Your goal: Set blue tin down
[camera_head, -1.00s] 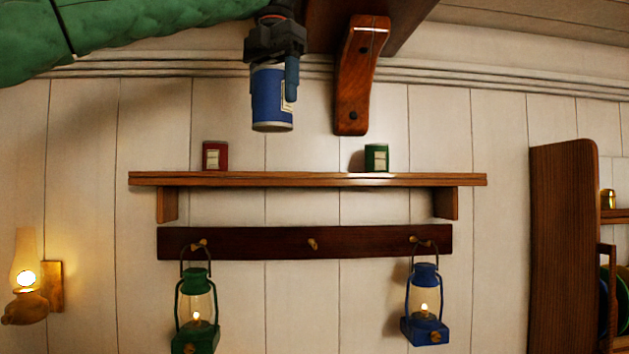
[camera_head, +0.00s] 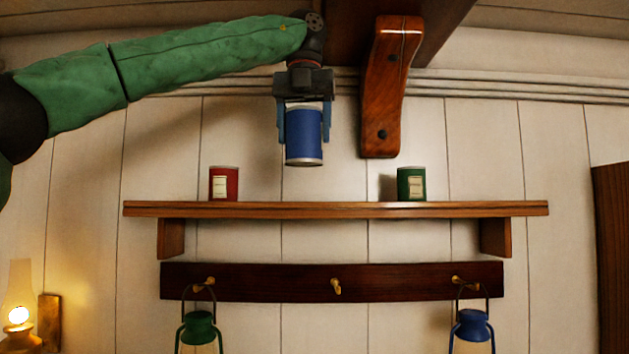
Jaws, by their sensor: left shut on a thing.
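The blue tin (camera_head: 304,138) is upright in my left gripper (camera_head: 304,125), which is shut on it with a finger on either side. The tin hangs in the air above the wooden shelf (camera_head: 335,210), with a clear gap below it. On the shelf, a red tin (camera_head: 224,184) stands to the left and a green tin (camera_head: 411,184) to the right. The shelf between these two is bare. My right gripper is out of view.
A wooden bracket (camera_head: 388,100) hangs from the ceiling beam, just right of my gripper. Below the shelf, a peg rail (camera_head: 300,284) holds a green lantern (camera_head: 198,329) and a blue lantern (camera_head: 472,328). A lit wall lamp (camera_head: 20,315) is at lower left.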

